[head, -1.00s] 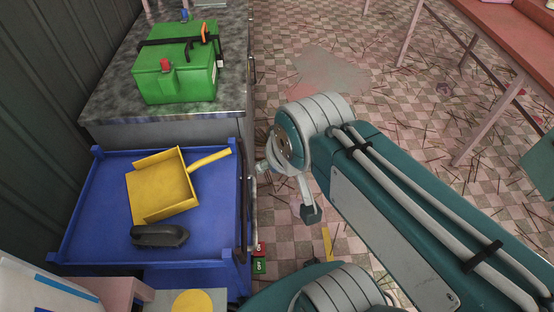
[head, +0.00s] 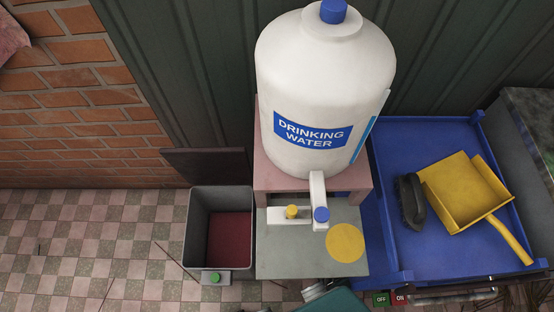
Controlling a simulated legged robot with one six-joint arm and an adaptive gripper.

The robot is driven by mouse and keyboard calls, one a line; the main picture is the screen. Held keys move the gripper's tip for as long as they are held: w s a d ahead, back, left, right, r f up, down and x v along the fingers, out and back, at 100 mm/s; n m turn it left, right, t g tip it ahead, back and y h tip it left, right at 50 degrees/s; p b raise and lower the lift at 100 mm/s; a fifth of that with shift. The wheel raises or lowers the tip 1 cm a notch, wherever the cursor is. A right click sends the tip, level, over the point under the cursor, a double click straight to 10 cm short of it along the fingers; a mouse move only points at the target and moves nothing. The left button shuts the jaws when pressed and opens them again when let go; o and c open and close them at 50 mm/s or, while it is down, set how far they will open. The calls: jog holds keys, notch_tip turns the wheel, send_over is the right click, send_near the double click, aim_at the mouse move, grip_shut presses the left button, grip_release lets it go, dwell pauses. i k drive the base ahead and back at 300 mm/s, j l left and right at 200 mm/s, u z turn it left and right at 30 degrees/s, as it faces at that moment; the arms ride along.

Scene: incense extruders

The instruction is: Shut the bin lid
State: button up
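A grey open-topped bin (head: 191,233) stands on the checkered floor left of centre in the head view, with a dark red inside. Its dark lid (head: 205,163) is open, raised at the bin's back edge near the wall. A small green button or tab (head: 214,278) sits on a light piece at the bin's front. My gripper is not in view; only a bit of my teal and grey arm shows at the bottom edge, right of the bin.
A large drinking water bottle (head: 325,85) stands on a pink stand (head: 264,182) right of the bin, with a grey shelf (head: 300,255) in front. Farther right, a blue cart (head: 450,135) holds a yellow dustpan (head: 463,190) and dark brush (head: 410,200). The floor left of the bin (head: 90,240) is mostly clear.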

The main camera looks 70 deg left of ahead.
aim_at(223, 165)
jog(key=l+u, duration=0.1)
jog(key=u, duration=0.35)
jog(key=k+u, duration=0.1)
jog(key=u, duration=0.35)
jog(key=k+l+u, duration=0.1)
jog(key=u, duration=0.35)
jog(key=k+u, duration=0.1)
jog(key=u, duration=0.75)
jog(key=i+u, duration=0.1)
jog(key=u, duration=0.25)
jog(key=i+l+u, duration=0.1)
jog(key=u, duration=0.25)
jog(key=i+u, duration=0.1)
jog(key=u, duration=0.45)
jog(key=i+j+z, duration=0.1)
jog(key=i+j, duration=0.15)
jog(key=j, duration=0.1)
